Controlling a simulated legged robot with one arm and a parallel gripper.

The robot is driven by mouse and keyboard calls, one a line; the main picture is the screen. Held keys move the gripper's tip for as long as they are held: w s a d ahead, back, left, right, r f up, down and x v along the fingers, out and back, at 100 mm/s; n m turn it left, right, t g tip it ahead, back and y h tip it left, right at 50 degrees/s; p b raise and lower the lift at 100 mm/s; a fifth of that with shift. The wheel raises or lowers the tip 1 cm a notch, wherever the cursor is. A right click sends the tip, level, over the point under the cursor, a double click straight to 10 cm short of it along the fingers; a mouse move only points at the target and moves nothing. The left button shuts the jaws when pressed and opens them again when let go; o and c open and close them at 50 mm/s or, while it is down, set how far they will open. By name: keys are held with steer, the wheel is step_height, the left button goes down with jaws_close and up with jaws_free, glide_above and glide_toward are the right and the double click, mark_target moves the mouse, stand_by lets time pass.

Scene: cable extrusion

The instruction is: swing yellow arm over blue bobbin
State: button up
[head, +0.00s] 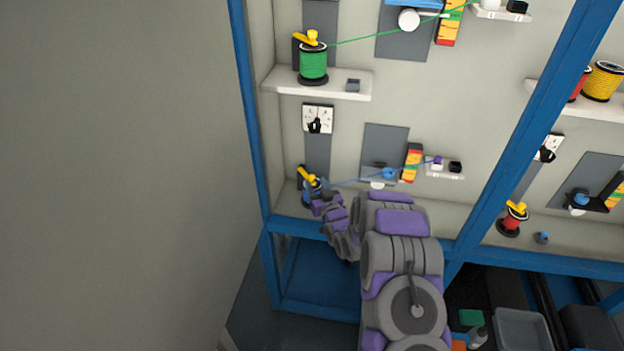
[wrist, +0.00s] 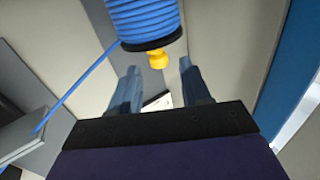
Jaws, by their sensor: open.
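The blue bobbin (head: 306,198) stands on the lower left shelf, partly hidden by my gripper in the head view. In the wrist view the blue bobbin (wrist: 143,18) fills the top, with its black flange towards me. The yellow arm (head: 307,176) shows at the bobbin's top; in the wrist view its yellow knob (wrist: 158,60) sticks out past the flange. My gripper (wrist: 159,68) is open, one finger on each side of the knob near the tips. I see no finger touching it. In the head view my gripper (head: 317,188) is right at the bobbin.
Blue cable (head: 350,180) runs right from the bobbin to a blue wheel (head: 388,173). A green bobbin (head: 313,62) stands on the white shelf (head: 335,84) above. A blue frame post (head: 249,110) stands close on the left. A black switch (head: 315,126) is on the wall above the bobbin.

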steer(key=p+v, duration=0.2)
steer(key=v, duration=1)
steer(key=shift+s, duration=0.25)
steer(key=shift+d, duration=0.15)
steer(key=s+d+r+m+g+h, duration=0.2)
steer(key=s+d+r+g+h, duration=0.5)
steer(key=s+d+r+g, duration=0.3)
steer(key=s+r+m+g, duration=0.1)
steer(key=s+r, duration=0.3)
steer(key=s, duration=0.8)
steer(key=s+d+r+g, duration=0.1)
steer(key=s+r+g, duration=0.3)
steer(key=s, duration=0.8)
steer(key=s+d+r+m+g, duration=0.1)
steer(key=s+r+g, duration=0.2)
steer(key=s, duration=1)
steer(key=shift+d+r+m, duration=0.25)
steer(key=shift+r+m, duration=0.05)
steer(key=shift+r, duration=0.2)
